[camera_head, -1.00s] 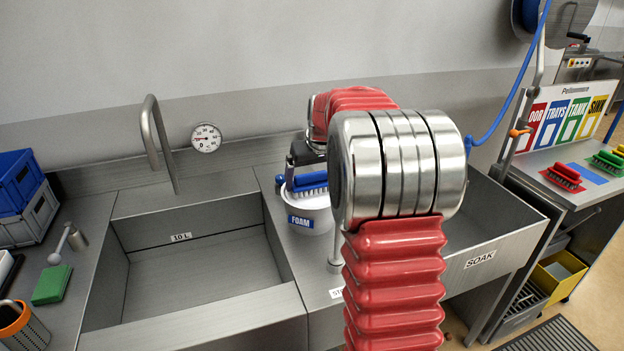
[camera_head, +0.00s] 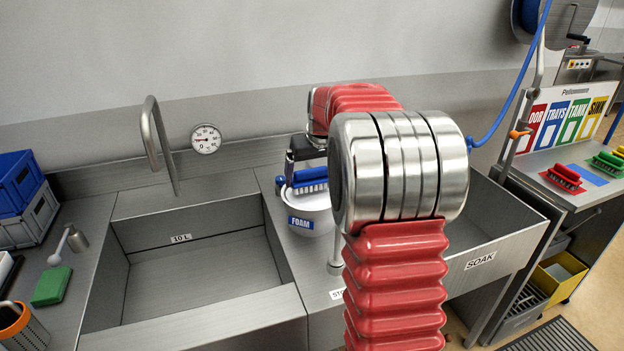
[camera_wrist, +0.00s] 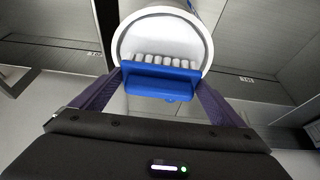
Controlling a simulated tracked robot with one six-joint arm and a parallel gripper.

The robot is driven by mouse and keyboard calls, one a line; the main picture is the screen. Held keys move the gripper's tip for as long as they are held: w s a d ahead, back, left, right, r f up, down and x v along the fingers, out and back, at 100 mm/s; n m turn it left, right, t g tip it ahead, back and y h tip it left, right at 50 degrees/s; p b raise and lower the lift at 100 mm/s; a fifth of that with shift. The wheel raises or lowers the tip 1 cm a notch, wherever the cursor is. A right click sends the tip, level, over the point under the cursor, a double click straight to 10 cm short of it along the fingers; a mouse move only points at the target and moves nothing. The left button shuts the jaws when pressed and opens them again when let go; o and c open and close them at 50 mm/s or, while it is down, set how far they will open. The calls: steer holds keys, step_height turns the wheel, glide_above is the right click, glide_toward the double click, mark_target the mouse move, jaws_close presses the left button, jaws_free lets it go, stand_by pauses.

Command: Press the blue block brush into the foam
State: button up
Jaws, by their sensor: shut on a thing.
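The blue block brush (camera_head: 309,177) with white bristles is at the foam bucket in the head view. In the wrist view the blue brush (camera_wrist: 160,82) is held between the two fingers of my gripper (camera_wrist: 157,86), its bristles pointing toward the bucket. The white foam bucket (camera_head: 318,219) carries a blue FOAM label and stands on the counter between the basins. Its round rim (camera_wrist: 127,37) encloses a pale surface in the wrist view. The brush is over the bucket's near edge in that view. I cannot tell whether the bristles touch the foam. My arm hides the bucket's right side.
An empty sink basin (camera_head: 200,275) lies left of the bucket, with a tall faucet (camera_head: 160,140) behind it. The SOAK basin (camera_head: 500,215) is on the right. A green block (camera_head: 52,286) lies on the left counter. Red and green brushes rest on the right table.

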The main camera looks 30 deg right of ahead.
mark_target(314, 168)
steer(key=shift+r, duration=2.55)
steer(key=shift+m, duration=0.4)
steer(key=shift+s+d+f+m+h, duration=0.15)
steer(key=shift+d+f+m+h, duration=0.2)
steer(key=shift+m, duration=0.35)
steer(key=shift+s+f+m, duration=0.1)
steer(key=shift+f+m, duration=0.15)
steer(key=shift+m, duration=0.05)
steer(key=w+a+f+n, duration=0.1)
steer(key=w+a, duration=0.1)
steer(key=a, duration=1.3)
steer(key=w+a+f+n, duration=0.1)
steer(key=w+a+f, duration=0.1)
steer(key=a, duration=1.3)
steer(key=shift+a+f, duration=0.15)
